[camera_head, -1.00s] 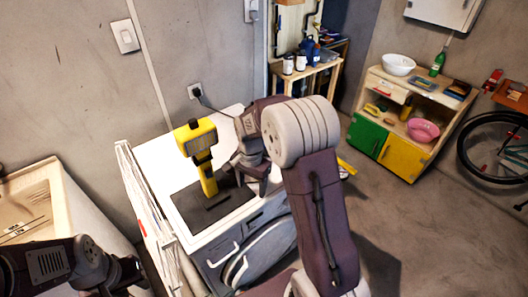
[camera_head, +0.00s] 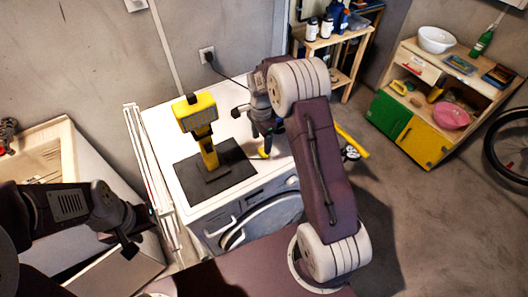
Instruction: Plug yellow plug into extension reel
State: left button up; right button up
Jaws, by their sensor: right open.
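My left gripper (camera_head: 138,230) is open and empty, left of the machine. A yellow item with dark round parts (camera_head: 351,148) lies beyond the machine; I cannot tell whether it is the extension reel.
A wall socket (camera_head: 207,54) has a black cable running behind my right arm. A wooden sink unit (camera_head: 70,150) stands at left. A shelf with bottles (camera_head: 330,50) and a cabinet with bowls (camera_head: 425,146) stand at the back. The floor at right (camera_head: 420,220) is clear.

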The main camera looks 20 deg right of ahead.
jog(key=shift+a+r, duration=0.1)
jog(key=shift+a, duration=0.05)
jog(key=shift+s, duration=0.1)
jog(key=f, duration=0.3)
jog(key=d+f, duration=0.1)
jog(key=f, duration=0.1)
jog(key=shift+f+p, duration=0.2)
jog(key=shift+p, duration=0.2)
jog(key=shift+c, duration=0.3)
grip_shut()
jog(key=shift+r, duration=0.15)
